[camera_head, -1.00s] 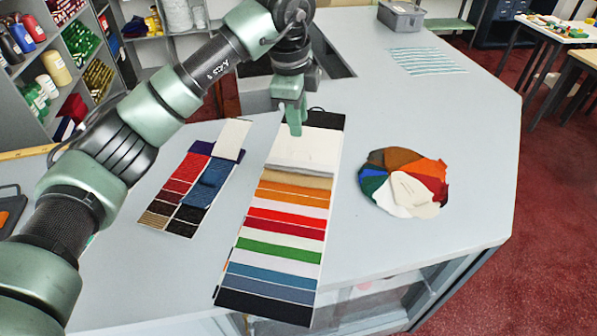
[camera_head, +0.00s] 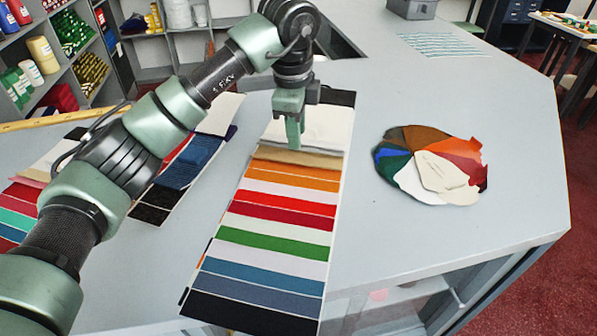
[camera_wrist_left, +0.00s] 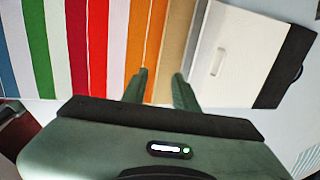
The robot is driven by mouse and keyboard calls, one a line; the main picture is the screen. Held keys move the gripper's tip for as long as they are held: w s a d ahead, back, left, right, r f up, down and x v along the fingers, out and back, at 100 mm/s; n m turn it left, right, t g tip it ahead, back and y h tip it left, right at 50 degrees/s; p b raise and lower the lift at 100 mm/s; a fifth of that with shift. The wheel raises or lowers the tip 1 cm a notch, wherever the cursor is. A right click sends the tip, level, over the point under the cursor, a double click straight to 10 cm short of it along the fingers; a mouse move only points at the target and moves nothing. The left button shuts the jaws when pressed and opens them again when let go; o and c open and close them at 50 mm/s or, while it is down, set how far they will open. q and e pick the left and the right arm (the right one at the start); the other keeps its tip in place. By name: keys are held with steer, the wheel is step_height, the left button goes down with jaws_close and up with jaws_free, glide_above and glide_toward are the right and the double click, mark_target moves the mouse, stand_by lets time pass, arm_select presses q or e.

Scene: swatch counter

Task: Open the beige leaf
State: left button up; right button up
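The long swatch card (camera_head: 270,236) lies on the counter with leaves overlapping in coloured bands. Its beige leaf (camera_head: 318,159) is a narrow tan band between a cream-white leaf (camera_head: 325,128) and the orange bands. In the left wrist view the beige leaf (camera_wrist_left: 174,40) runs up from between the finger area. My left gripper (camera_head: 293,145) points down at the card near the beige leaf's upper edge. In the wrist view its two fingers (camera_wrist_left: 160,85) are apart, with nothing seen between them but the card. Whether the tips touch the card I cannot tell. The beige leaf lies flat. My right gripper is not in view.
A round fan of coloured swatches (camera_head: 430,165) lies right of the card. A smaller dark swatch card (camera_head: 155,203) lies left, partly behind my left arm. A grey box (camera_head: 413,9) stands at the back. The counter between card and fan is clear.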

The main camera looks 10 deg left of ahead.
mark_target(299, 162)
arm_select(q)
steer(key=f, duration=0.2)
steer(key=w+f+p, duration=0.1)
steer(key=f, duration=0.5)
steer(key=shift+w+d+p, duration=0.1)
steer(key=shift+w+p, duration=0.15)
steer(key=shift+p, duration=0.15)
steer(key=shift+r, duration=0.1)
jaws_close()
stand_by(0.9)
